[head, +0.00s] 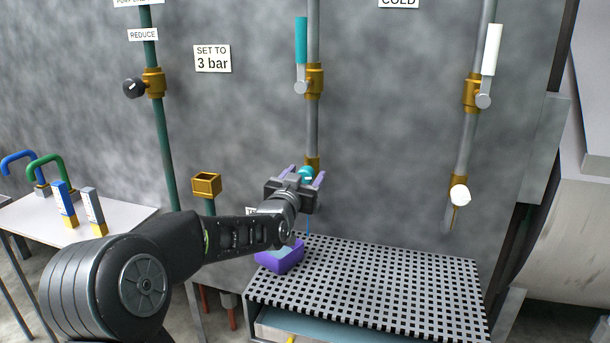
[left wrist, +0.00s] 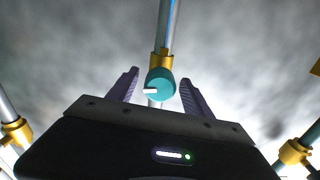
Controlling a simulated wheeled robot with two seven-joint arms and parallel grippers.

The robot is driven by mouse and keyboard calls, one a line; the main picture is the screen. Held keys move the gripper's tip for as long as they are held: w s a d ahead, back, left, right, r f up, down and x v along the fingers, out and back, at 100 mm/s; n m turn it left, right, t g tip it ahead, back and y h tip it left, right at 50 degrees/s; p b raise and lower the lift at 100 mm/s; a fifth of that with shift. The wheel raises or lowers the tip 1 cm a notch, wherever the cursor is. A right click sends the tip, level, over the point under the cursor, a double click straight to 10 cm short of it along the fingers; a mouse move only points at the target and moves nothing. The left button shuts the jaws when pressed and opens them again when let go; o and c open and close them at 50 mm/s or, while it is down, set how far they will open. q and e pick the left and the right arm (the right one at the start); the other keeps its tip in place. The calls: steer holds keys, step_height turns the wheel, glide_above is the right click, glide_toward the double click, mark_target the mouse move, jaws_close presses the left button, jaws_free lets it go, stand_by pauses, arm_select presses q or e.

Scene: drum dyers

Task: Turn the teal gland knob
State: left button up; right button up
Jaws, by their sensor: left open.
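The teal gland knob (head: 306,173) sits on a brass fitting (head: 312,162) at the lower end of the middle pipe on the wall. In the left wrist view the teal knob (left wrist: 160,85) shows a white mark on its face. My left gripper (head: 305,178) is open, with its purple-grey fingers to either side of the knob. The left wrist view shows gaps between the knob and both fingers (left wrist: 158,88). I cannot tell how deep the knob lies between them. My right gripper is not in view.
A teal-handled valve (head: 302,45) is higher on the same pipe. A white-handled valve (head: 490,55) and white knob (head: 460,194) are on the right pipe. Below are a perforated grate (head: 370,295) and a purple container (head: 280,260). A brass box (head: 207,184) stands left of the gripper.

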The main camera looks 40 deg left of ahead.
arm_select(q)
steer(key=shift+c, duration=0.3)
jaws_close()
steer(key=shift+f+b, duration=0.15)
steer(key=shift+b, duration=0.35)
steer(key=m+b, duration=0.2)
steer(key=shift+m, duration=0.3)
steer(key=shift+m+b, duration=0.3)
steer(key=shift+m, duration=0.6)
steer(key=shift+o, duration=0.3)
jaws_free()
